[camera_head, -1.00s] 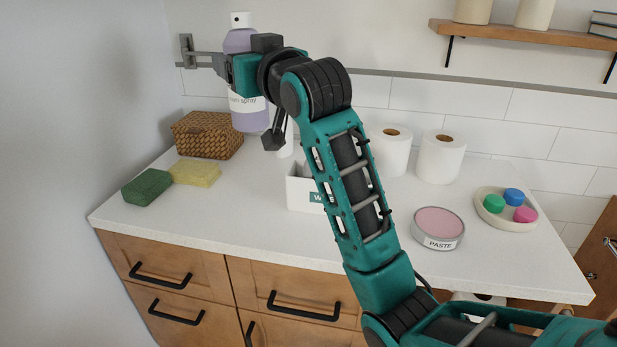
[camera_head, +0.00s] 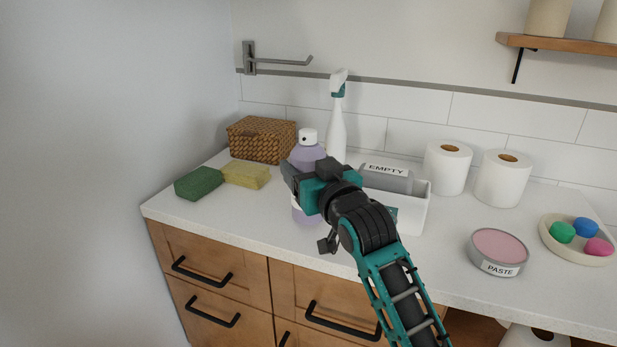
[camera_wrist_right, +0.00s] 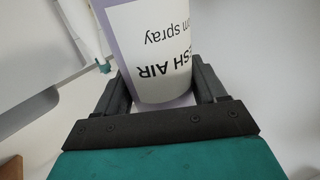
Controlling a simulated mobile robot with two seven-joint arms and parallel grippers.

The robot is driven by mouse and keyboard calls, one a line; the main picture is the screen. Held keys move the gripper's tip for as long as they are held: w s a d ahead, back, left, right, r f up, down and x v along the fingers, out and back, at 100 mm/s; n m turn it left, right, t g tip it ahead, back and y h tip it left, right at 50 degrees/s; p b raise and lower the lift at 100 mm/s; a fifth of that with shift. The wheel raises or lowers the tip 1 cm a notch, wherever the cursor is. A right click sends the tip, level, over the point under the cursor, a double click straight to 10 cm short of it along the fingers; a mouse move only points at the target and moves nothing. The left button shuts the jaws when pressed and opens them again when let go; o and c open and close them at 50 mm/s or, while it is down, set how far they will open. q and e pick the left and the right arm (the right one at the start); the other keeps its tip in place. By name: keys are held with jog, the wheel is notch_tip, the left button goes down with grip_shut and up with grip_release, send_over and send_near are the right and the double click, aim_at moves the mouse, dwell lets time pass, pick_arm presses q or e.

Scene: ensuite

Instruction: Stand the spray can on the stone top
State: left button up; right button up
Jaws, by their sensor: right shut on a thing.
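The spray can (camera_head: 307,155) is lavender with a white cap and a white label. It is upright at the front of the white stone top (camera_head: 260,212). My right gripper (camera_head: 304,178) is shut around the can's middle. In the right wrist view the can (camera_wrist_right: 158,55) sits between the two dark fingers of my right gripper (camera_wrist_right: 160,92), with its label facing the camera. Whether the can's base touches the stone top is hard to tell, as the gripper and wrist cover part of it. My left gripper is not in view.
A white spray bottle (camera_head: 337,125) and a white caddy (camera_head: 412,207) with a grey "EMPTY" box (camera_head: 385,180) stand close behind and right. A wicker basket (camera_head: 262,140), green sponge (camera_head: 199,183) and yellow sponge (camera_head: 246,175) are left. Paper rolls (camera_head: 447,168) and a paste tin (camera_head: 498,252) are further right.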

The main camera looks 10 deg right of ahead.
jog(key=shift+f, duration=0.55)
jog(key=o, duration=1.2)
jog(key=shift+f, duration=0.2)
jog(key=shift+r, duration=0.1)
